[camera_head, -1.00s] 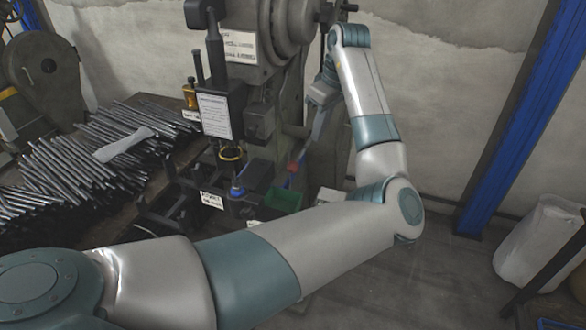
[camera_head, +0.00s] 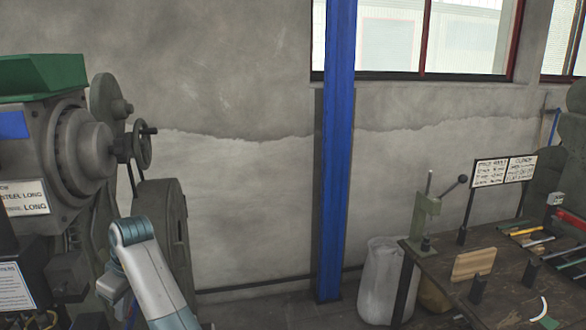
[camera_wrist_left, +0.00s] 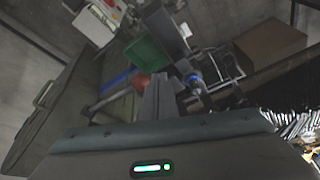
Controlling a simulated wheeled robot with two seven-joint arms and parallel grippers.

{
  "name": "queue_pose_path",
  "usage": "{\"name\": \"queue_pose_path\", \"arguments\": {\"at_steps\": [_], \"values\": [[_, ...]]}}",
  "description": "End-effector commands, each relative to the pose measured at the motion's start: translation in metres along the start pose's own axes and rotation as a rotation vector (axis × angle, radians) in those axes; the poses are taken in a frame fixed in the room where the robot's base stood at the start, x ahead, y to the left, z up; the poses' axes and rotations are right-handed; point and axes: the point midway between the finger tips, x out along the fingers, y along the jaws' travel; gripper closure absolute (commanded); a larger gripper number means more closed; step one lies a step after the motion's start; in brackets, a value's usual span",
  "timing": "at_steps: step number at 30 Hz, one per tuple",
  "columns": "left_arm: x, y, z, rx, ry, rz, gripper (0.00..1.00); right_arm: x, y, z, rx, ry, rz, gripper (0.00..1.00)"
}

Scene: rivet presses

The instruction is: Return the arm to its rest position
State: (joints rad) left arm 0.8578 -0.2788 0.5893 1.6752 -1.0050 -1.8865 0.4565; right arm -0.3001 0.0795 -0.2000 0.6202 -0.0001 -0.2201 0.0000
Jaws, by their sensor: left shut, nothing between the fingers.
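My left arm shows at the lower left of the head view, beside a grey rivet press (camera_head: 75,150). My left gripper (camera_head: 112,285) hangs from the wrist there, and its fingertips are hard to make out. In the left wrist view, the two fingers of my left gripper (camera_wrist_left: 159,82) are together and empty. They point toward a green bin (camera_wrist_left: 147,52) and a small fixture with a blue part (camera_wrist_left: 195,83). I cannot tell the distance to these. My right gripper is in neither view.
A blue post (camera_head: 338,150) stands against the wall. A bench (camera_head: 510,275) with tools and a small lever press (camera_head: 426,210) is at the right, with a white sack (camera_head: 383,275) beside it. Metal rods (camera_wrist_left: 297,120) lie at the right of the left wrist view.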

Motion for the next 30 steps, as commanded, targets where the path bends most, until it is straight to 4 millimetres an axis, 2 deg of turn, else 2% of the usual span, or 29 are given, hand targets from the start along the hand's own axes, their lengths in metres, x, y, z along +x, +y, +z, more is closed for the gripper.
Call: {"name": "queue_pose_path", "arguments": {"at_steps": [1, 6, 11, 17, 23, 30], "values": [[0.017, -0.012, 0.002, 0.025, 0.023, -0.003, 1.00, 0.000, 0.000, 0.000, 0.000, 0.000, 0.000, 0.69], [0.058, -0.040, 0.011, 0.133, 0.092, 0.015, 1.00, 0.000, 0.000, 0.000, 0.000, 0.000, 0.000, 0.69], [0.089, -0.067, 0.026, 0.259, 0.149, 0.037, 1.00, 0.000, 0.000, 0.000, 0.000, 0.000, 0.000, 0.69], [0.120, -0.101, 0.055, 0.443, 0.203, 0.073, 1.00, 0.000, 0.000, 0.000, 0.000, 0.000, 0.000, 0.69], [0.142, -0.137, 0.097, 0.652, 0.226, 0.123, 1.00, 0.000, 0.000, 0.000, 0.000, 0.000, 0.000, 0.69], [0.156, -0.186, 0.165, 0.921, 0.207, 0.209, 1.00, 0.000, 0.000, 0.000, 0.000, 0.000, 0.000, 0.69]]}}
